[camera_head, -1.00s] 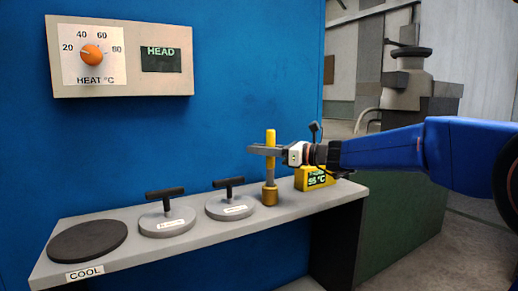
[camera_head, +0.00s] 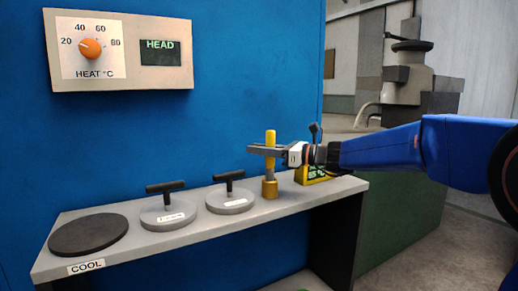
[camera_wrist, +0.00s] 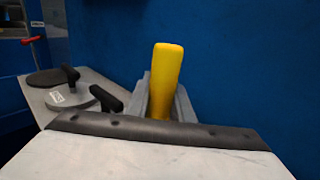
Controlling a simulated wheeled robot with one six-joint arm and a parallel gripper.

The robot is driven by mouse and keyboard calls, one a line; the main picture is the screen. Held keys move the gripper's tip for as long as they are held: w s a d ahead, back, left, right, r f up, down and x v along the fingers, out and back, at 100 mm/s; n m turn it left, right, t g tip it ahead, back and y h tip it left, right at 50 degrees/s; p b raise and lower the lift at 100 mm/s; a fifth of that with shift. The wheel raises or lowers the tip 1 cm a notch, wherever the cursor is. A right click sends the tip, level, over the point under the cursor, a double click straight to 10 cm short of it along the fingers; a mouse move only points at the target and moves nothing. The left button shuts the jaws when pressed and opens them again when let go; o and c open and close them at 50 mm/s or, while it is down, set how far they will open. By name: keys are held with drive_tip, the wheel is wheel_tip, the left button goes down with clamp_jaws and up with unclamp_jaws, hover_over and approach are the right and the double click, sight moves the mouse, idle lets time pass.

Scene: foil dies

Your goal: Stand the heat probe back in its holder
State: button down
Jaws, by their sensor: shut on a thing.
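The heat probe has a yellow handle (camera_head: 270,137) and a grey shaft below. It stands about upright. My gripper (camera_head: 265,150) is shut on the handle, a little below its top. The wrist view also shows the handle (camera_wrist: 166,80) between my grey fingers. A brass cup-like holder (camera_head: 270,190) stands on the bench directly under the probe. The probe's lower end seems to be in or at the holder's top; how deep it sits is hidden.
The grey bench (camera_head: 110,262) holds a black round pad (camera_head: 88,235) and two dies with T-handles, a left die (camera_head: 168,215) and a right die (camera_head: 230,201). A yellow display block (camera_head: 318,176) stands right of the holder, partly behind my wrist. A blue wall (camera_head: 220,100) rises behind.

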drive_tip(key=shift+f, duration=1.45)
drive_tip(key=c, duration=1.5)
unclamp_jaws()
drive_tip(key=shift+d, duration=0.1)
drive_tip(key=v, duration=1.7)
drive_tip(key=shift+d+f, duration=0.1)
drive_tip(key=shift+f, duration=0.05)
